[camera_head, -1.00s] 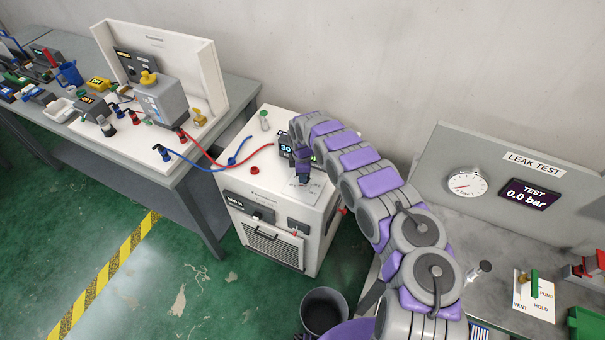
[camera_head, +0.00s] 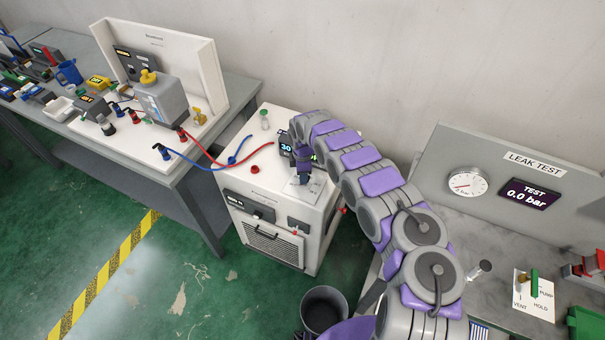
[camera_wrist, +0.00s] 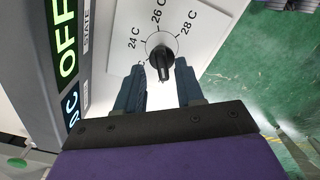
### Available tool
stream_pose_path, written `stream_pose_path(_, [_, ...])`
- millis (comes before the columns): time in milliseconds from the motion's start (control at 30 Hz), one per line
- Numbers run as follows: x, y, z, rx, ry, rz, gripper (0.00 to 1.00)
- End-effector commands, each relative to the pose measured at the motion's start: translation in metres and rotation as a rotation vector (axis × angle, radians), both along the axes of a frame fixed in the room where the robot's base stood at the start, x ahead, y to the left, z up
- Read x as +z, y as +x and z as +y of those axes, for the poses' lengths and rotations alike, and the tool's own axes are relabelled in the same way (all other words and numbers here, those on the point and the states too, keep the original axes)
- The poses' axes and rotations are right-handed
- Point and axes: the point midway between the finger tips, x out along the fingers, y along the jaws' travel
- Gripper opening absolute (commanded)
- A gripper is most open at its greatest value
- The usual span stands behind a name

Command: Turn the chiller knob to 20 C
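The chiller (camera_head: 282,222) is a white box on the floor in the head view. Its top carries a dark display reading 30 (camera_head: 286,148) and a white dial plate (camera_head: 313,188). In the wrist view the black knob (camera_wrist: 161,58) stands on the plate, with 24 C, 26 C and 28 C printed around its far side; the 20 C mark is not visible. My gripper (camera_wrist: 158,78) is open, one finger on either side of the knob's near end, with gaps visible. In the head view my gripper (camera_head: 303,179) is over the plate and hides the knob.
The display panel (camera_wrist: 62,60), reading OFF, stands close left of my gripper. Red and blue hoses (camera_head: 228,163) run from the chiller top to the left bench (camera_head: 215,120). A leak-test bench (camera_head: 440,225) stands right. A dark bin (camera_head: 323,310) is on the floor in front.

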Motion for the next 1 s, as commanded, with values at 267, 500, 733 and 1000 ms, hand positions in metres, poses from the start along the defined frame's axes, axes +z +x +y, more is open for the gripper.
stream_pose_path(267, [0.001,-0.001,-0.001,-0.001,-0.001,0.003,0.38])
stream_pose_path(500, [0.028,-0.001,-0.001,-0.001,-0.001,0.002,0.38])
stream_pose_path(733, [0.079,0.000,0.000,-0.002,-0.002,0.000,0.38])
stream_pose_path(1000, [0.136,0.001,0.001,-0.001,-0.001,0.001,0.38])
